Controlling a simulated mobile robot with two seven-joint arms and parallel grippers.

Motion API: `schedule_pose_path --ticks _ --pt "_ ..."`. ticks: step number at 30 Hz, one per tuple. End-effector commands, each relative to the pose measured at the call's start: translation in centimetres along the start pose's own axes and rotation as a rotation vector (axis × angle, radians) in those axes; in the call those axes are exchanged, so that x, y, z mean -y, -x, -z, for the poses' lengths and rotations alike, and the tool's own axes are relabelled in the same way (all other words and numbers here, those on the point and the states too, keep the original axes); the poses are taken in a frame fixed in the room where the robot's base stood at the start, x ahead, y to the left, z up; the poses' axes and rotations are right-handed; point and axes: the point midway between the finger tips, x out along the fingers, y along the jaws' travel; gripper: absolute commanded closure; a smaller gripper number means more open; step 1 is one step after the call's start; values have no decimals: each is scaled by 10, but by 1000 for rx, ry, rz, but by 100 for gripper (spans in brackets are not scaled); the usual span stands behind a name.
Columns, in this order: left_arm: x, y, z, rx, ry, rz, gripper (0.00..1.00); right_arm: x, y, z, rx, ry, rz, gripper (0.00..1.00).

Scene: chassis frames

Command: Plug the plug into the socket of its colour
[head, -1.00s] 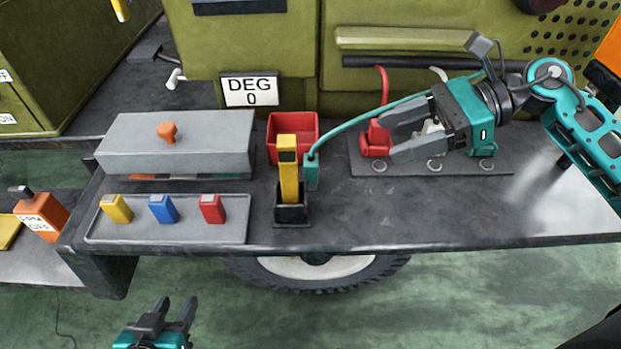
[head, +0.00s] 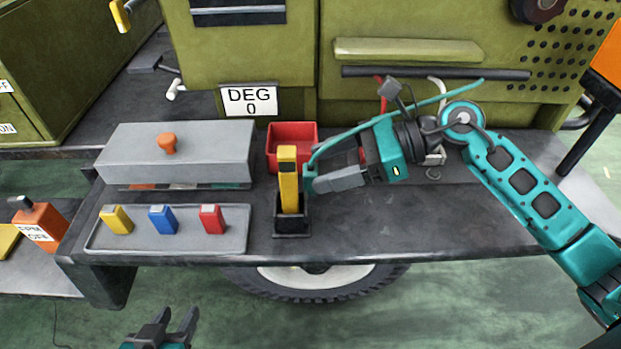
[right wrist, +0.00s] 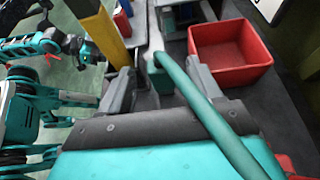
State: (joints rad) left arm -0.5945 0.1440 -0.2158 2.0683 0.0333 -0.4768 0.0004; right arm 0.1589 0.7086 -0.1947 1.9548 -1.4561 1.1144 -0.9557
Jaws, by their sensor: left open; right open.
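The teal plug (head: 310,177), with its teal cable (head: 436,98), stands beside a yellow tester (head: 289,185) in a black holder (head: 291,221). My right gripper (head: 316,172) is open with its fingertips at the plug. In the right wrist view, the plug (right wrist: 157,67) shows between and just ahead of the fingers, and the cable runs back over the gripper. A white block (head: 436,157) with a white cable shows on the socket plate. The red block is mostly hidden by my right gripper, and the teal block is hidden. My left gripper (head: 177,319) is open and empty, off the bench's front edge.
A red bin (head: 292,139) stands just behind the tester. A grey box (head: 210,150) with an orange knob and a tray (head: 180,245) with yellow, blue and red blocks lie to the left. The bench front right of the holder is clear.

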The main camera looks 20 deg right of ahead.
Motion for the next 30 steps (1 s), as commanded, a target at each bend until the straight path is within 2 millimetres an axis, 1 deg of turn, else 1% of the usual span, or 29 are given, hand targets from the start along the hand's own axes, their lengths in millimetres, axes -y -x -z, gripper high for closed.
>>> schedule_pose_path --ticks 1,3,10,30 --pt "0 0 0 0 -1 0 57 0 -5 -1 3 0 0 36" --pt "0 0 0 1 -2 1 57 0 -9 0 0 1 0 36" --pt "2 0 -1 2 -9 1 57 0 -10 0 -1 0 0 36" --pt "3 0 -1 3 -12 1 57 0 -9 0 0 1 1 100"
